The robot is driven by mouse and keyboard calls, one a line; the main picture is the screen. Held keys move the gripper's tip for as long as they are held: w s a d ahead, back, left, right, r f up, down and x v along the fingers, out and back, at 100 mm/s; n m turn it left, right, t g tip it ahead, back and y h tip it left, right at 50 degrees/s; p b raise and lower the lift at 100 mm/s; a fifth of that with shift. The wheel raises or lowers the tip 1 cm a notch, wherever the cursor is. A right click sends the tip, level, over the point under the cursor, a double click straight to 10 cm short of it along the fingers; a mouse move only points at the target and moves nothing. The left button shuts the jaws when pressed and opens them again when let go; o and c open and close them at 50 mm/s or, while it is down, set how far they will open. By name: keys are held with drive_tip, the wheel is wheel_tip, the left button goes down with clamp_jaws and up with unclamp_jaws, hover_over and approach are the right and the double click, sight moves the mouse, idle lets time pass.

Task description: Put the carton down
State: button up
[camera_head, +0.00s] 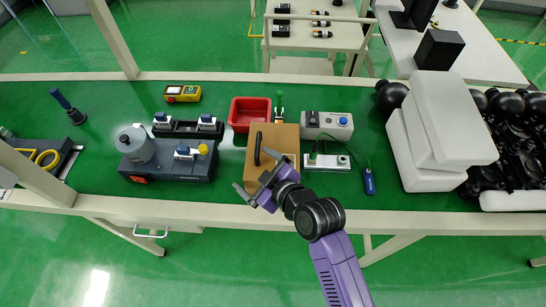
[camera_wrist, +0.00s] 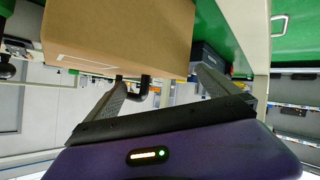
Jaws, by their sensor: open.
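The brown carton (camera_head: 271,142) stands on the green bench top (camera_head: 310,192), near its front edge, in the head view. It also fills the upper left of the wrist view (camera_wrist: 120,35). My gripper (camera_head: 260,176) is open at the carton's front left, with its fingers apart. In the wrist view my open gripper (camera_wrist: 162,77) points at the carton and nothing shows clamped between the fingers. A black handle-like part (camera_head: 257,148) shows at the carton's left side. The arm and gripper hide part of the carton's front.
A red bin (camera_head: 249,104) stands behind the carton. A grey device (camera_head: 165,165) is to its left, and a white socket strip (camera_head: 326,163) and control box (camera_head: 327,125) are to its right. White blocks (camera_head: 440,125) stand farther right. Bare bench lies at the front left.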

drive_tip(key=shift+x, duration=0.75)
drive_tip(key=c, duration=1.8)
drive_tip(key=shift+r, duration=0.1)
drive_tip(key=shift+c, duration=0.7)
